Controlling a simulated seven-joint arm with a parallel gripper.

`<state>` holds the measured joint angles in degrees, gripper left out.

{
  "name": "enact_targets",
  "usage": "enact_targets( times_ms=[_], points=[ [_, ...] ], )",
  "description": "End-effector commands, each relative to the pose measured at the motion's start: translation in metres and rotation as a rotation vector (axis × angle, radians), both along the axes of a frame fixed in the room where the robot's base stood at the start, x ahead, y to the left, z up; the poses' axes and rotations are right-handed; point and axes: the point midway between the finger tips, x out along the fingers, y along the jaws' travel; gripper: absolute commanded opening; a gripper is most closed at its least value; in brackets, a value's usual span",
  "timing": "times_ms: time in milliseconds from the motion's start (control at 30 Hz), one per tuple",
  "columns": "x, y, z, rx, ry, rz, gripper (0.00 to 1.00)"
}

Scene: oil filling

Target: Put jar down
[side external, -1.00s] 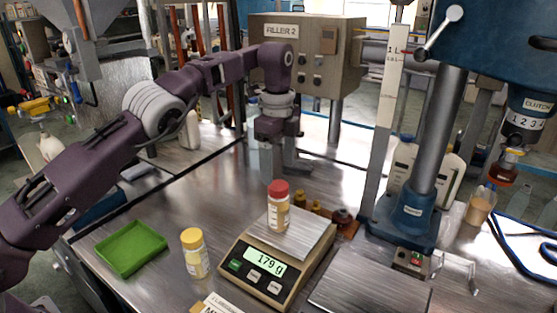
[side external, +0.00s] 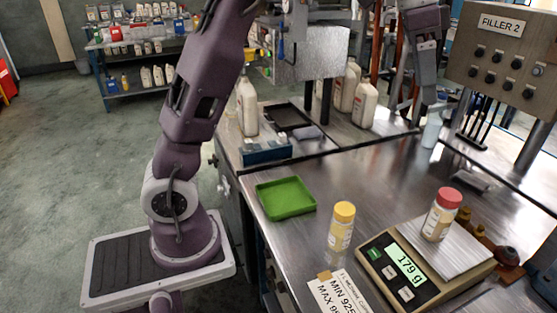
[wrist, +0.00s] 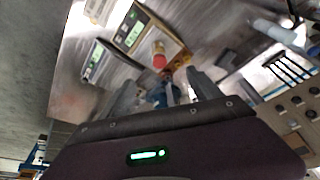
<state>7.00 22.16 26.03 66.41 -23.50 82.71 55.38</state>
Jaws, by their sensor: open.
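The jar with the red lid (side external: 439,215) stands upright on the scale's metal plate (side external: 455,250), and the display reads 179 g. In the wrist view the red-lidded jar (wrist: 159,58) shows just beyond my fingers. A jar with a yellow lid (side external: 341,228) stands upright on the steel table, left of the scale. My gripper (side external: 414,108) hangs over the back of the table, behind the scale and apart from both jars. In the wrist view my gripper (wrist: 163,92) has its fingers spread, with nothing held between them.
An empty green tray (side external: 286,198) lies at the table's left edge. A paper label card (side external: 338,295) is at the front. White jugs (side external: 364,105) and a dark tray (side external: 287,117) are at the back. The table's middle is clear.

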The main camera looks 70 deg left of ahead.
Motion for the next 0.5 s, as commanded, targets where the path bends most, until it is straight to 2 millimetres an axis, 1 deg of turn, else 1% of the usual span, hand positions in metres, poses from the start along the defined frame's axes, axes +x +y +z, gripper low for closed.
enact_targets(
  times_ms=[33,67,100,133,167,200,267,300,400,500],
  points=[
    [-0.038,0.001,0.015,-0.050,-0.013,0.101,0.73],
    [-0.062,-0.001,0.019,-0.073,-0.017,0.165,0.73],
    [-0.097,-0.003,0.019,-0.097,-0.022,0.247,0.73],
    [-0.123,-0.007,0.017,-0.109,-0.029,0.302,0.73],
    [-0.149,-0.010,0.012,-0.115,-0.036,0.351,0.73],
    [-0.181,-0.015,0.001,-0.119,-0.052,0.413,0.73],
    [-0.224,-0.020,-0.020,-0.112,-0.079,0.489,0.73],
    [-0.247,-0.022,-0.035,-0.105,-0.100,0.532,0.73],
    [-0.286,-0.022,-0.068,-0.084,-0.147,0.611,0.73],
    [-0.303,-0.021,-0.087,-0.074,-0.174,0.652,0.73]
  ],
)
